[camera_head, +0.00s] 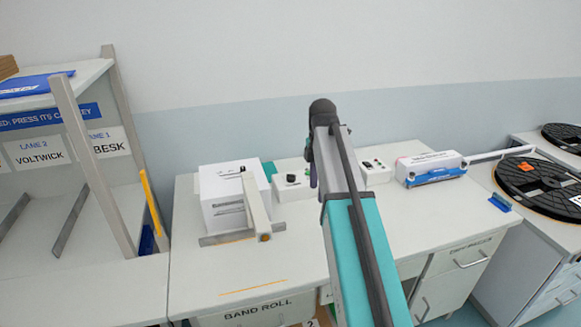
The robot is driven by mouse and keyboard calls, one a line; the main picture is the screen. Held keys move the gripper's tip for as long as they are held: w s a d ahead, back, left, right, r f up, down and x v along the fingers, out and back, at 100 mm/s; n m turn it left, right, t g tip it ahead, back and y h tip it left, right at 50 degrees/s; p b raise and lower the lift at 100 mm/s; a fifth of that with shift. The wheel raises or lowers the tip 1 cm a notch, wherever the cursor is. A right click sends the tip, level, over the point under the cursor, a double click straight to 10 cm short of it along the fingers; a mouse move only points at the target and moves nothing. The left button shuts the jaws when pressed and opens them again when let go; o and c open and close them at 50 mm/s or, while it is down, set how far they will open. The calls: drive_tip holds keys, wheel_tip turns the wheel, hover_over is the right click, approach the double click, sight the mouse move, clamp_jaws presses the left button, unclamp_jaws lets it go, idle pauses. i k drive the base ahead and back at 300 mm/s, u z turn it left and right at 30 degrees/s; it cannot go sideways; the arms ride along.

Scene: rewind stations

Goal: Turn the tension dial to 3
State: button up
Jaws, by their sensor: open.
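A low white box with a black knob (291,178) on it stands at the back of the table, left of my arm. It may be the tension dial, but no marks or numbers can be read. Another small dark knob (242,170) sits on top of a larger white box (222,205) further left. I cannot tell for certain which knob is the tension dial. My teal and grey arm rises from the bottom across the middle. My gripper cannot be made out; the arm hides whatever is behind it.
A white button box (376,171) and a blue-white carton (431,168) stand right of my arm. A grey bar stand (256,207) fronts the large box. Black reels (545,185) lie far right; a lane shelf (68,150) is left. The table's front is mostly clear.

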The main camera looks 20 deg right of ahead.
sight(290, 178)
drive_tip(key=i, duration=1)
drive_tip(key=u, duration=0.05)
